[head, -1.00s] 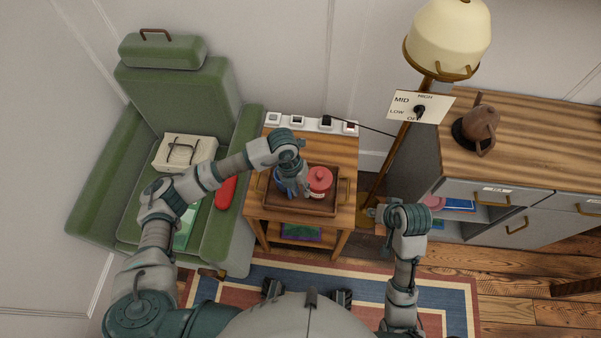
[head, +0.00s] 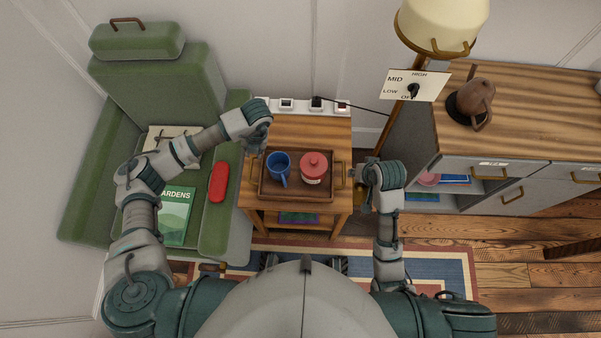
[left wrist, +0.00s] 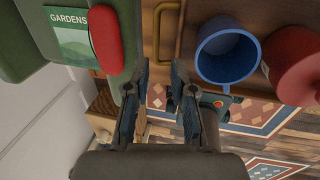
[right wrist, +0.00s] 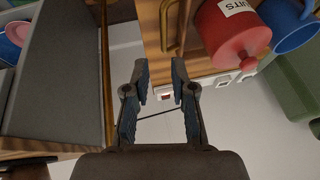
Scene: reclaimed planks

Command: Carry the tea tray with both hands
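The brown wooden tea tray (head: 300,197) lies on the small side table. It has a brass handle at its left end (head: 251,172) and one at its right end (head: 341,175). A blue mug (head: 279,167) and a red lidded jar (head: 314,168) stand on it. My left gripper (head: 257,146) is near the tray's left end; in the left wrist view its fingers (left wrist: 156,75) are apart and empty, below the handle (left wrist: 165,22). My right gripper (head: 361,178) is beside the right end; its fingers (right wrist: 158,68) are apart and empty near that handle (right wrist: 171,28).
A green armchair (head: 165,80) with a book (head: 173,215) and red case (head: 217,182) stands left. A floor lamp (head: 437,28) and cabinet (head: 520,110) with a brown teapot (head: 477,97) are right. A power strip (head: 300,104) runs behind the side table.

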